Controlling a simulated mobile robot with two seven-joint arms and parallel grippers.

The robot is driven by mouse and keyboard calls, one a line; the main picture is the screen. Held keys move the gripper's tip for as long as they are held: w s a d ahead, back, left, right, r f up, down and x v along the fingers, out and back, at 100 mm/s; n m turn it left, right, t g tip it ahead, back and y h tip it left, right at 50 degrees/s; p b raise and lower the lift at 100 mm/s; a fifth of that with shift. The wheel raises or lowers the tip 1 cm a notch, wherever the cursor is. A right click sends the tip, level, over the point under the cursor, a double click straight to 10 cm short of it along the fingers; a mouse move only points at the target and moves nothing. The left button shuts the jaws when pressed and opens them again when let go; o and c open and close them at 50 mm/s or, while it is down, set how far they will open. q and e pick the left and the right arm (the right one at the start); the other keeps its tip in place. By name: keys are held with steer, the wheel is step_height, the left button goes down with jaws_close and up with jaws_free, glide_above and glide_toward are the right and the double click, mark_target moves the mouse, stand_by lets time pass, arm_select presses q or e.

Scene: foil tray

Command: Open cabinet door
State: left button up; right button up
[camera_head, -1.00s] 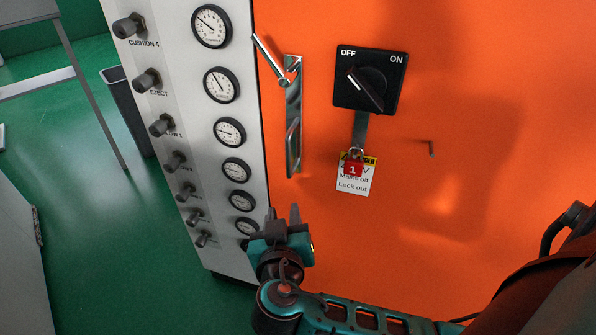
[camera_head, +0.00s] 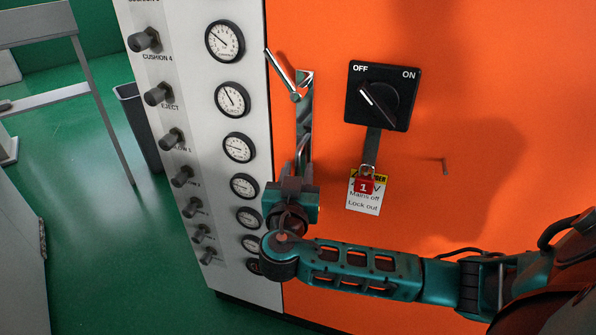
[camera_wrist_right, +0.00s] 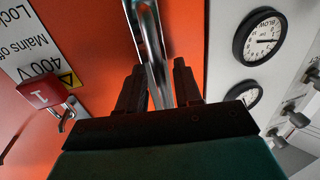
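The orange cabinet door (camera_head: 450,90) fills the right of the head view and looks closed. Its chrome handle (camera_head: 305,118) is a vertical plate near the door's left edge, with a slanted lever at the top and a lower grip. My right gripper (camera_head: 302,170) is at the lower part of the handle, hiding some of it. In the right wrist view the chrome handle (camera_wrist_right: 152,45) runs between the two dark fingers of my right gripper (camera_wrist_right: 158,68). The fingers look open, one on each side of it; firm contact is not visible. My left gripper is not in view.
A black OFF/ON switch (camera_head: 382,95) is right of the handle. A red padlock (camera_head: 365,185) and a warning tag hang below it. A grey panel (camera_head: 200,85) with gauges and knobs adjoins the door on the left. Green floor (camera_head: 130,240) is open further left.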

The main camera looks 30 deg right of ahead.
steer(key=shift+w+d, duration=0.3)
steer(key=shift+w, duration=0.05)
jaws_close()
stand_by(0.4)
